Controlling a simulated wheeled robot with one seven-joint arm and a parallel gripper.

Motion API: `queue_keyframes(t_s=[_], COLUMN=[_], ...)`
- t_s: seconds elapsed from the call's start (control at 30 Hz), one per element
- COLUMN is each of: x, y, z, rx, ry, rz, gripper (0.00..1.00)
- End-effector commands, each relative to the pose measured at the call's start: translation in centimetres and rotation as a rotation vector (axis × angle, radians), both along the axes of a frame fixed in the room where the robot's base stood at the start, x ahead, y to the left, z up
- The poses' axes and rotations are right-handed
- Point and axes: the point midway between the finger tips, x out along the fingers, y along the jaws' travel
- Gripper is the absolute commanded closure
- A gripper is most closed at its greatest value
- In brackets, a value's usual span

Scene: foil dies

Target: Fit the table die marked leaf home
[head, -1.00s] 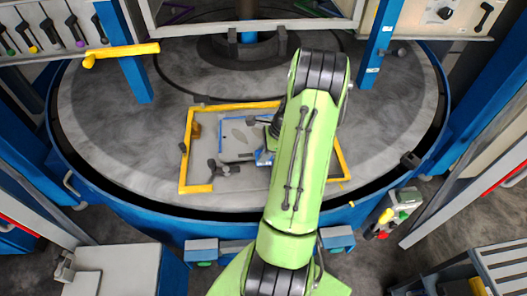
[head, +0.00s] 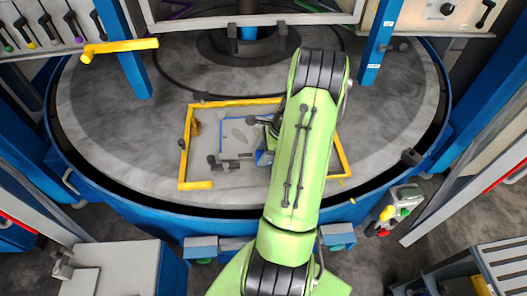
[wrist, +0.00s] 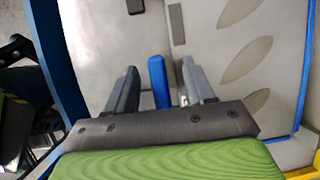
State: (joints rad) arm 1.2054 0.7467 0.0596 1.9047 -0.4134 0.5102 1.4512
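A grey plate with a blue edge (head: 222,135) lies inside a yellow frame on the round table; a leaf shape (head: 238,135) shows on it. In the wrist view, a grey surface carries several slim leaf-like shapes (wrist: 246,60). My gripper (wrist: 158,90) has its two dark fingers apart. An upright blue bar (wrist: 158,78) stands between them, with a gap visible on each side. In the head view my green arm hides most of the gripper and the frame's right part. I cannot tell which piece is the leaf die.
The yellow frame (head: 183,150) surrounds the work area. Dark fittings (head: 230,161) lie inside it at the front. Blue posts (head: 137,78) flank the grey round table (head: 110,130). A yellow handle (head: 120,48) juts in at upper left. The table's left side is clear.

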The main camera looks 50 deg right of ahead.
Motion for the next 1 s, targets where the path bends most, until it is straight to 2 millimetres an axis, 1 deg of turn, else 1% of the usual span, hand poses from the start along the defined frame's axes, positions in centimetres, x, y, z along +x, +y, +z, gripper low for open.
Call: queue_keyframes(t_s=[0.23, 0.33, 0.37, 0.43, 0.7, 0.8, 0.9, 1.0], x=[-0.2, -0.5, -0.7, -1.2, -3.8, -4.6, -5.0, -5.3], y=[0.1, -0.2, -0.4, -0.8, -2.4, -2.8, -3.1, -3.2], z=[-0.1, 0.9, 1.4, 3.1, 10.3, 12.5, 13.9, 14.5], rx=[0.006, 0.001, 0.0, -0.002, -0.004, -0.001, -0.001, 0.0], ry=[0.006, 0.003, 0.004, 0.002, 0.002, 0.001, 0.001, 0.002], rz=[-0.003, -0.004, -0.004, -0.005, -0.004, -0.002, -0.002, -0.001], gripper=[0.47, 0.47, 0.47, 0.47, 0.47, 0.47, 0.47, 0.47])
